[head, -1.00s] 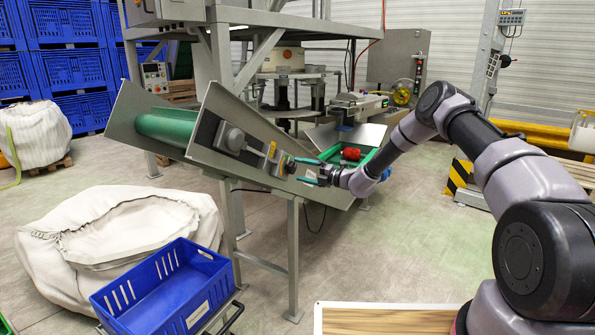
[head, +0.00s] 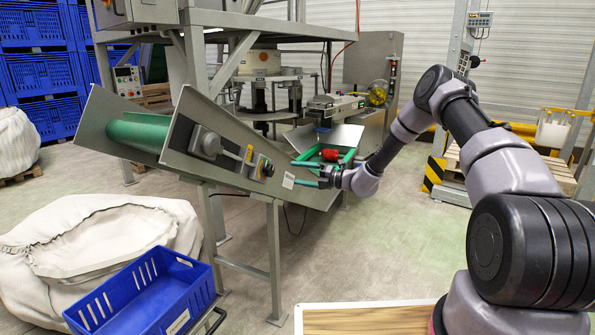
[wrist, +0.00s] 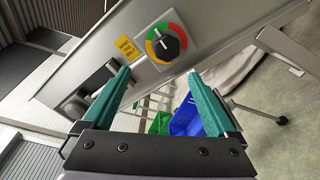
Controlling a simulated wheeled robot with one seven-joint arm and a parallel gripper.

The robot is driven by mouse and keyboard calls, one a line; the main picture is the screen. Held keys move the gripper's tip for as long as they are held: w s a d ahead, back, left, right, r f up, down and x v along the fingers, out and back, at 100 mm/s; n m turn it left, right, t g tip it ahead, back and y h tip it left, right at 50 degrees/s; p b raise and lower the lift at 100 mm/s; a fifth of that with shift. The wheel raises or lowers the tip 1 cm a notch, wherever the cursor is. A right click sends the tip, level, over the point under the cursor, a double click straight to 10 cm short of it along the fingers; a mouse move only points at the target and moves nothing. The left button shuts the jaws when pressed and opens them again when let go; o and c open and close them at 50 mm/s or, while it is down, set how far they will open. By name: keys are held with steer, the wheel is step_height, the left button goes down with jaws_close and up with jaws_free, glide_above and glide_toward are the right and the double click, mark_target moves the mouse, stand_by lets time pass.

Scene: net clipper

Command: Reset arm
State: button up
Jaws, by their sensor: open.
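My gripper (head: 308,174) is extended out to the side panel of the conveyor (head: 190,150). In the wrist view my gripper (wrist: 160,85) is open, with its two green fingers apart and nothing between them. A black rotary knob (wrist: 166,42) on a red, yellow and green dial sits on the grey panel just beyond the fingertips. A yellow label (wrist: 126,46) is beside the knob. The fingers look apart from the knob, though the exact gap is hard to tell.
A blue crate (head: 150,292) stands at the front left beside a large white sack (head: 100,235). A wooden board (head: 365,319) is at the bottom. A red item (head: 330,154) lies at the conveyor's lower end. Open floor (head: 400,240) lies below my arm.

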steer(key=s+d+r+n+g+h, duration=0.2)
steer(key=s+r+n+g+h, duration=0.1)
steer(key=s+r+n, duration=0.7)
steer(key=s+d+r+n+g+h, duration=0.25)
steer(key=s+r+n, duration=0.5)
steer(key=r, duration=0.45)
steer(key=s+d+r+n+t+h, duration=0.2)
steer(key=s+d+r+n+h, duration=0.2)
steer(key=s+d+n, duration=0.4)
steer(key=s+d+r+n+t+h, duration=0.3)
steer(key=s+d, duration=0.7)
steer(key=s, duration=0.7)
step_height(320, 180, up, 4)
steer(key=n+h, duration=0.2)
steer(key=n, duration=0.3)
steer(key=shift+s+r+t, duration=0.2)
steer(key=shift+s+t, duration=0.15)
steer(key=shift+s, duration=0.05)
